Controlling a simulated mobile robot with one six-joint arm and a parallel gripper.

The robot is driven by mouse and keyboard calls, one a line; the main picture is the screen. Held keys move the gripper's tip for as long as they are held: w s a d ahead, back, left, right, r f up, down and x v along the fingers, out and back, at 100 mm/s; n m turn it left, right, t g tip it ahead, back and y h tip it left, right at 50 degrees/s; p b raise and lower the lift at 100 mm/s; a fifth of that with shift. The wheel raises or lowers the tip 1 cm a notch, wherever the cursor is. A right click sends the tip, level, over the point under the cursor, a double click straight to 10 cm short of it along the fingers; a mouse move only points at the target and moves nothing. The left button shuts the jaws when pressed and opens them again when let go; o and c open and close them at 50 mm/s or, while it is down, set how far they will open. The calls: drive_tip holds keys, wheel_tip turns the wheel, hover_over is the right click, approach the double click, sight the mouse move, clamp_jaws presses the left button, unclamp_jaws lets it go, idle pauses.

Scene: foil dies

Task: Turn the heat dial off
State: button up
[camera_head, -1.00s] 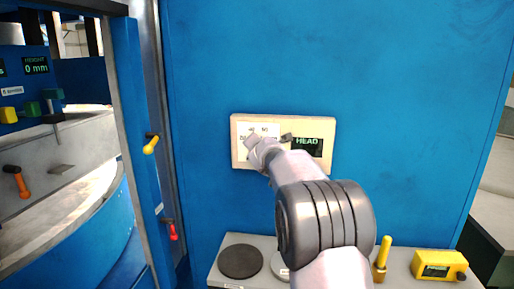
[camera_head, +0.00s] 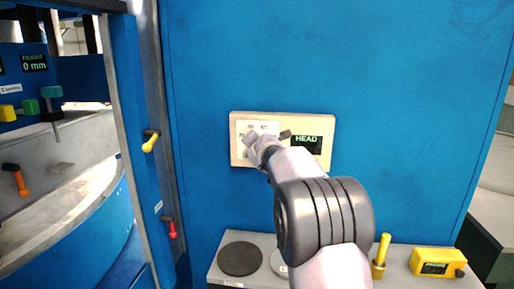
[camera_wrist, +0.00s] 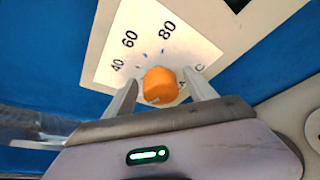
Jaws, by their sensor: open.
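The heat dial (camera_wrist: 161,86) is an orange round knob on a white scale plate marked 40, 60 and 80 in the wrist view. Its pointer direction is not clear. My gripper (camera_wrist: 160,92) is open, with one finger on each side of the dial; I cannot tell whether either finger touches it. In the head view the cream control panel (camera_head: 238,160) is on the blue wall, and my gripper (camera_head: 262,147) is in front of its left part, hiding the dial. A dark display reading HEAD (camera_head: 307,145) is on the panel's right.
A pale shelf below holds a dark disc (camera_head: 240,258), a yellow-handled tool (camera_head: 383,252) and a yellow display box (camera_head: 437,262). Yellow (camera_head: 150,141) and red (camera_head: 171,227) handles are on the left post. The blue wall around the panel is clear.

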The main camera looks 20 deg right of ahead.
drive_tip(key=b+v, duration=0.3)
drive_tip(key=v, duration=1.4)
drive_tip(key=shift+s, duration=0.2)
drive_tip(key=s+a+f+m+g+y+b, duration=0.1)
drive_tip(key=s+a+f+m+g+y, duration=0.1)
drive_tip(key=s+a+f+m, duration=0.5)
drive_tip(key=s+a+f+m+g+y+b, duration=0.1)
drive_tip(key=s+a+f+m, duration=0.6)
drive_tip(key=s, duration=0.9)
drive_tip(key=s+a+f+m+g+y+b, duration=0.1)
drive_tip(key=s+a+f+m+g+y, duration=0.2)
drive_tip(key=s+f+m, duration=0.7)
drive_tip(key=s+a+m+g, duration=0.2)
drive_tip(key=a+m, duration=0.1)
drive_tip(key=a, duration=0.1)
drive_tip(key=shift+s+a+m+y+b, duration=0.2)
drive_tip(key=shift+s+m+y+b, duration=0.1)
drive_tip(key=shift+b, duration=0.1)
